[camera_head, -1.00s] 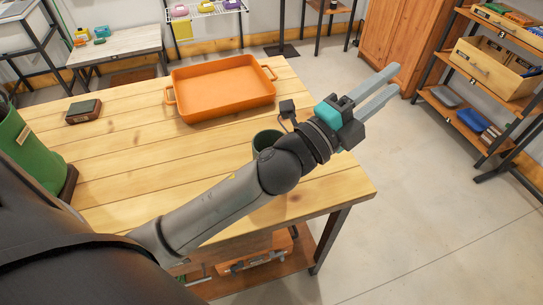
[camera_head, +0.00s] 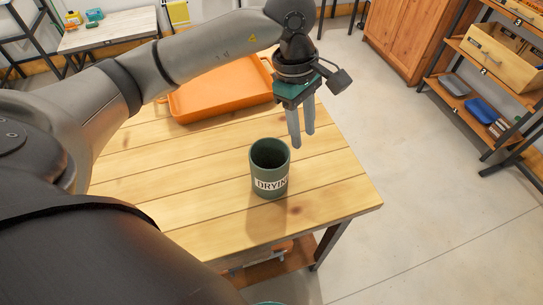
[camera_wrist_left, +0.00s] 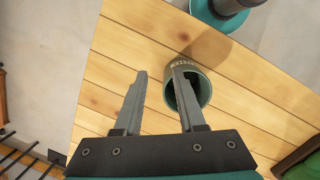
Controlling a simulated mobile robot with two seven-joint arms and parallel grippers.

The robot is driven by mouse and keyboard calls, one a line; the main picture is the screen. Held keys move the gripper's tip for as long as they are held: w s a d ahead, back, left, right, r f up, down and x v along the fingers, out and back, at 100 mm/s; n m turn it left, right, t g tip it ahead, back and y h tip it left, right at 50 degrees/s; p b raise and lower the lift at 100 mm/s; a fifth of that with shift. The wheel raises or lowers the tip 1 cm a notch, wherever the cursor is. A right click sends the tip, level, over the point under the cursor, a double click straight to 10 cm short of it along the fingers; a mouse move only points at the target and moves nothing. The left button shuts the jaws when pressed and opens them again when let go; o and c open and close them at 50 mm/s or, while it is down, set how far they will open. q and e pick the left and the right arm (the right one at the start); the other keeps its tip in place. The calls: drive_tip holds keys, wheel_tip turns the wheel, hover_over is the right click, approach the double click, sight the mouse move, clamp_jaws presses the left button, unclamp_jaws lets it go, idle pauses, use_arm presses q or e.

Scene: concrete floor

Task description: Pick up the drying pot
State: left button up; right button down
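The drying pot (camera_head: 269,183) is a dark green, open-topped cylinder with a white label whose visible letters read "DRYIN". It stands upright on the wooden table, near its right end. My left gripper (camera_head: 302,141) points down, a little behind and right of the pot in the head view, with its fingers apart and empty. In the left wrist view, the two open fingers (camera_wrist_left: 161,74) show with the pot (camera_wrist_left: 205,82) behind the right finger, which hides part of it. I see no contact between finger and pot. My right gripper is not in view.
An orange tray (camera_head: 215,105) lies behind the pot on the wooden table (camera_head: 200,205), partly hidden by my left arm. The tabletop around the pot is clear. Shelves with a wooden box (camera_head: 498,60) and a blue container (camera_head: 470,89) stand at the right, beyond open floor.

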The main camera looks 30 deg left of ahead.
use_arm(q)
drive_tip(key=a+y, duration=0.2)
drive_tip(key=a, duration=0.3)
hover_over(280, 160)
drive_tip(key=f, duration=0.8)
drive_tip(key=shift+w+a+f, duration=0.1)
drive_tip(key=shift+w+f, duration=0.2)
drive_tip(key=shift+f, duration=0.1)
drive_tip(key=shift+s+f, duration=0.2)
drive_tip(key=shift+f, duration=2.6)
clamp_jaws()
drive_tip(key=shift+r, duration=0.1)
